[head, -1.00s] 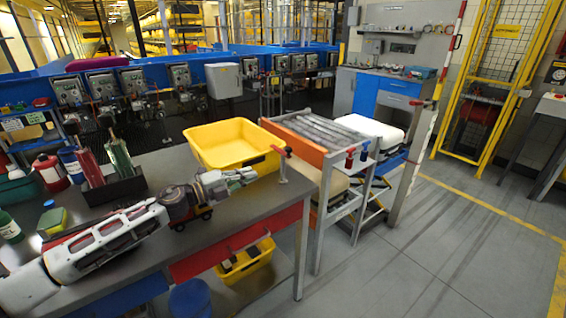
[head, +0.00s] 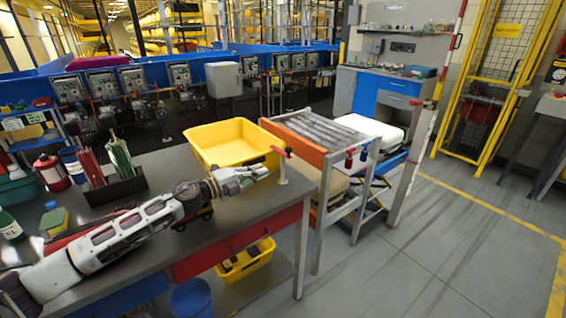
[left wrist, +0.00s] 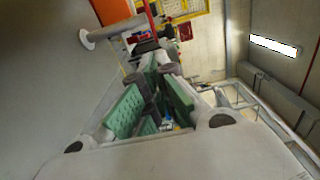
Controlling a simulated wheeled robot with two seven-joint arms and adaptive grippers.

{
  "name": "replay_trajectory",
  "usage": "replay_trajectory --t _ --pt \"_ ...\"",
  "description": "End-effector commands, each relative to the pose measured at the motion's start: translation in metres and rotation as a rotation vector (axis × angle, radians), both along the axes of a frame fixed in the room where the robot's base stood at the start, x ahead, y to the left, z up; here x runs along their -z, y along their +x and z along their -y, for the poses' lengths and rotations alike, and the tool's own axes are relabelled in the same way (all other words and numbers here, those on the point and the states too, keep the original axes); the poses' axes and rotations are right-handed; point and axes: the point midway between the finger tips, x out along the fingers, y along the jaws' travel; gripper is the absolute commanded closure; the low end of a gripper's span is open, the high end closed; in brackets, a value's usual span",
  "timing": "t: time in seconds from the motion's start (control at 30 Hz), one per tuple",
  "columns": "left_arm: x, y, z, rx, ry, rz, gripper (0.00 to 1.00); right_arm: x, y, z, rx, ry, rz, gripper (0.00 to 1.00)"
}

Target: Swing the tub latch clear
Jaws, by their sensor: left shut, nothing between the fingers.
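The yellow tub (head: 232,146) stands on the grey workbench near its far right corner. The latch (head: 282,154) is a red-ended bar on a short pale post at the tub's right front corner. My left gripper (head: 264,170) is shut and empty, low in front of the tub, with its tips just left of the post; I cannot tell whether they touch it. In the left wrist view the closed fingertips (left wrist: 160,62) point toward the latch (left wrist: 152,18), and the pale post (left wrist: 108,33) lies to their left. My right gripper is out of view.
A roller conveyor (head: 318,130) with an orange side panel stands right of the bench. A dark holder (head: 116,190) with red and green items, and bottles, stand at the bench's left. A second yellow bin (head: 246,262) sits below. The floor at right is clear.

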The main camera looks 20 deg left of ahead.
Motion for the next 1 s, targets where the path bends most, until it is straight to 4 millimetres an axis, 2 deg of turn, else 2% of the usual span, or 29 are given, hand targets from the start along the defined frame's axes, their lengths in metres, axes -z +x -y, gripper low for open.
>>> replay_trajectory --t 0.27,0.7,1.0 --pt "-0.001 0.011 0.008 0.0 0.0 0.003 1.0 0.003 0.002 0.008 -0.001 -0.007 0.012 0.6" --pt "-0.002 0.03 0.023 0.0 0.0 0.003 1.0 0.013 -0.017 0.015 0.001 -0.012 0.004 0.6" --pt "-0.002 0.045 0.035 0.001 0.0 0.002 1.0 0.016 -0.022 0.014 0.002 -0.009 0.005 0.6"
